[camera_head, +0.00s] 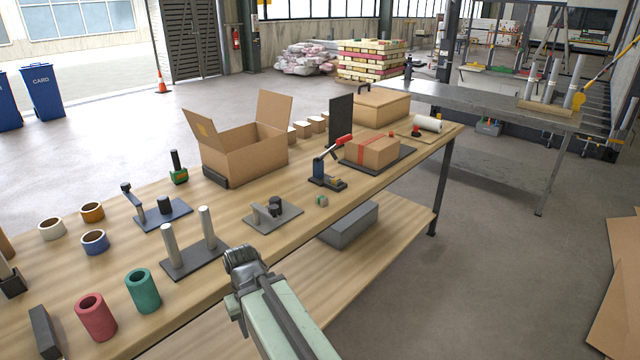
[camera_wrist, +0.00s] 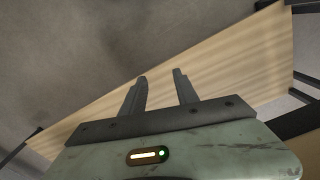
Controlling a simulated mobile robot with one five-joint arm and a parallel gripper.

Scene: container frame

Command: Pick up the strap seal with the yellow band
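I cannot clearly make out a strap seal with a yellow band in either view. A small grey-green block (camera_head: 321,200) lies near the table's front edge; its band colour is too small to tell. In the head view my arm reaches up from the bottom to the table's front edge; the fingers are not clear there.
The wooden table (camera_head: 232,222) holds an open carton (camera_head: 245,155), a strapped box (camera_head: 371,151), a plate with two posts (camera_head: 195,258), a grey fixture plate (camera_head: 288,217), and tape and film rolls. A grey box (camera_head: 348,224) lies on the lower shelf.

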